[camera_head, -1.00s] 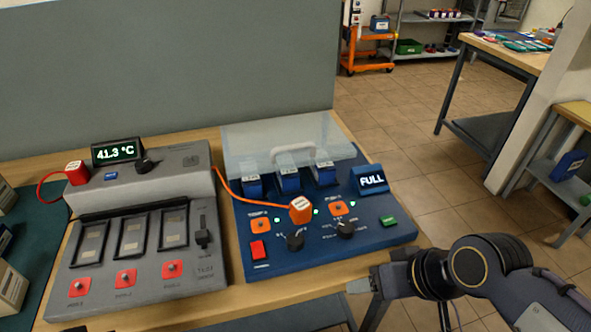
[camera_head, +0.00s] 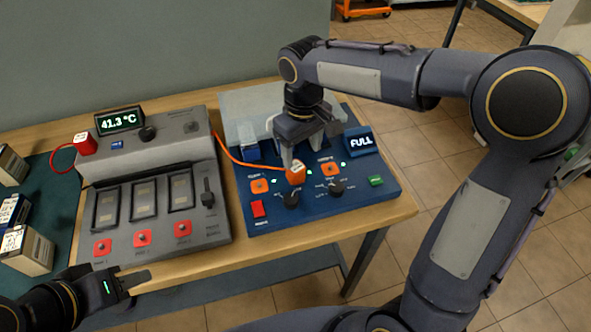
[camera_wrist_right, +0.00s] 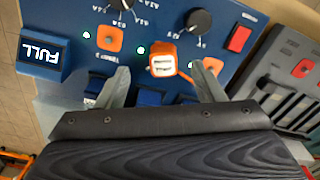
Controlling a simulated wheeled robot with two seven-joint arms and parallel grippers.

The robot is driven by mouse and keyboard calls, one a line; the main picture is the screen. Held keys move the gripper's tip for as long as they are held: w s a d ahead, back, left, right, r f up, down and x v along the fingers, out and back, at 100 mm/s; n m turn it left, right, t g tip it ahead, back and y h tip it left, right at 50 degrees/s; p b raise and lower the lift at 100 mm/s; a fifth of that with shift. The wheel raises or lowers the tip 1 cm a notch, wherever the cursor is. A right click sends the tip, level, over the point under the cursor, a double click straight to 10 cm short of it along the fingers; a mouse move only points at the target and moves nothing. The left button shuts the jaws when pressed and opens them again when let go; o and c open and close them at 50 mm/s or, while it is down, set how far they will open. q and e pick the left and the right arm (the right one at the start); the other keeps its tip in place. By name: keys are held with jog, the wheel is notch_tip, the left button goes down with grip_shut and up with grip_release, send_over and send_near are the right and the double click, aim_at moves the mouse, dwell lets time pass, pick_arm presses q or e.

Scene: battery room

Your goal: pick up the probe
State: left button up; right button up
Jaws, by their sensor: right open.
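The orange probe (camera_head: 297,173) with a white label stands on the blue charger panel (camera_head: 345,198), its orange cable running left to the grey tester. A second, red probe (camera_head: 84,143) sits at the left end of the grey tester (camera_head: 205,238). My right gripper (camera_head: 307,158) is above the blue panel, just behind the orange probe. In the right wrist view the orange probe (camera_wrist_right: 162,60) lies ahead of and between the open fingertips (camera_wrist_right: 162,82), with nothing held. My left gripper (camera_head: 132,281) is at the lower left, in front of the tester; its jaw gap is unclear.
A clear cover (camera_head: 240,104) and the FULL display (camera_head: 361,141) stand close around my right gripper. Knobs (camera_head: 337,187) and a red switch (camera_head: 257,209) are on the panel. Boxed batteries (camera_head: 27,250) lie on the green mat at left.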

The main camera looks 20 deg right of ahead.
aim_at(298, 168)
jog(key=f, duration=0.7)
jog(key=shift+w+a+f+p, duration=0.25)
jog(key=shift+w+a+p, duration=0.05)
jog(key=shift+w+a, duration=0.1)
jog(key=c, duration=1.2)
jog(key=shift+o, duration=0.2)
